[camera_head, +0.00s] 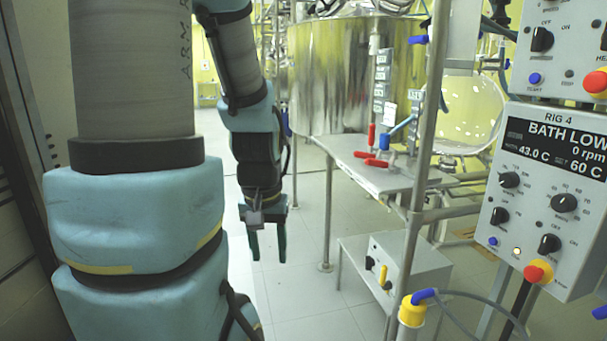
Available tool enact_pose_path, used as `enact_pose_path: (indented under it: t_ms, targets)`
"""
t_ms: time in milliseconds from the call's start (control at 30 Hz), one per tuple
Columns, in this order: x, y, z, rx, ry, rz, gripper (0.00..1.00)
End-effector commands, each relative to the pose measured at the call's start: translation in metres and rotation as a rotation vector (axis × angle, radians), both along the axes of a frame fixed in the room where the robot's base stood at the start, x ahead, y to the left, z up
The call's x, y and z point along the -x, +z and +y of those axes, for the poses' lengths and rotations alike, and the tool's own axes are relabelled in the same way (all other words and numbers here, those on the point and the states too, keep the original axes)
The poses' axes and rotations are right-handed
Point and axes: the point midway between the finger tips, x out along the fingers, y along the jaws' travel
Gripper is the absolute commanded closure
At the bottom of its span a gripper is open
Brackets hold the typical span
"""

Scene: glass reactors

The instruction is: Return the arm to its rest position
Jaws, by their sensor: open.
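My arm fills the left of the head view, with blue joints and grey links. Its forearm hangs down from the top middle-left. My gripper (268,256) points down at the end of it, with its two dark green fingers apart and nothing between them. It hangs in front of the pale tiled floor, left of the steel frame, and touches nothing that I can see.
A steel vessel (345,70) stands behind a grey shelf (365,165) with red-handled valves. A metal post (424,130) rises right of it. A control box (410,262) sits low. The RIG 4 panel (545,195) is at right. Floor around my gripper is clear.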

Motion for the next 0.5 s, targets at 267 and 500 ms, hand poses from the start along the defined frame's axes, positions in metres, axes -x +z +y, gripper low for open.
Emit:
enact_pose_path:
  t_ms: [267,500]
  targets:
    - [0.000,0.093,0.000,0.000,-0.002,-0.001,0.49]
    - [-0.001,0.146,0.000,0.000,-0.003,-0.001,0.49]
